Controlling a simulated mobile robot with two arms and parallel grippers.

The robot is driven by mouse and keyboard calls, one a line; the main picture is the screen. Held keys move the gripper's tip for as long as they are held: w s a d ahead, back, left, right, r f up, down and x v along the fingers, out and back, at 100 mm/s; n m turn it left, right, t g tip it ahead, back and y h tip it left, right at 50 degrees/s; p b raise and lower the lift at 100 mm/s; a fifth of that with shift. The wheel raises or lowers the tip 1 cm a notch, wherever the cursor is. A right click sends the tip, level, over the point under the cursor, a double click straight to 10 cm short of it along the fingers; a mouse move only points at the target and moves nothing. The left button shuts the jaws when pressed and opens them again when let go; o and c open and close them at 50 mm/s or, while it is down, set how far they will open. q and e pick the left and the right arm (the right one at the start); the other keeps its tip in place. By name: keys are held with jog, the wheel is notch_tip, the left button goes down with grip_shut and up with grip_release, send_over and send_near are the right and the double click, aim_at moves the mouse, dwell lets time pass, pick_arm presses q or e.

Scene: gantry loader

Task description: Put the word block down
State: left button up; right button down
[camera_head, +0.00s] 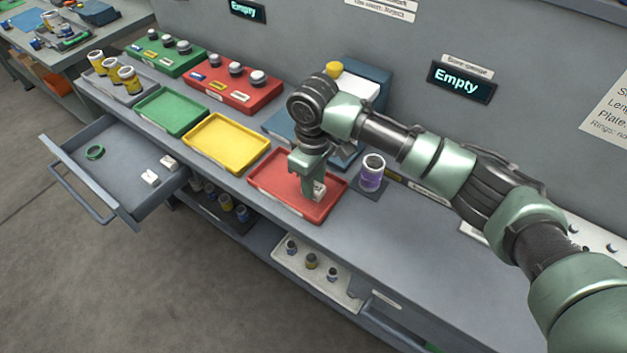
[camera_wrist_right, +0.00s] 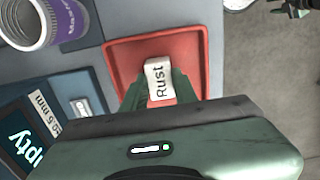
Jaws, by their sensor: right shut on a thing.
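The word block (camera_wrist_right: 158,82) is small and white and reads "Rust" in the right wrist view. My right gripper (camera_head: 316,186) is shut on it, over the red tray (camera_head: 268,191). The block also shows in the head view (camera_head: 319,190), at the fingertips near the tray's right side. The red tray's rim shows around it in the right wrist view (camera_wrist_right: 118,52). I cannot tell whether the block touches the tray floor. My left gripper is not in view.
A purple-labelled jar (camera_head: 372,174) stands just right of the red tray. A yellow tray (camera_head: 226,142) and a green tray (camera_head: 172,111) lie to the left. An open drawer (camera_head: 118,165) holds a green ring (camera_head: 95,152) and white blocks (camera_head: 150,178). The bench front at right is clear.

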jog(key=c, duration=1.1)
grip_release()
jog(key=shift+f, duration=0.1)
notch_tip(320, 180, up, 12)
jog(key=b, duration=0.1)
jog(key=shift+b, duration=0.4)
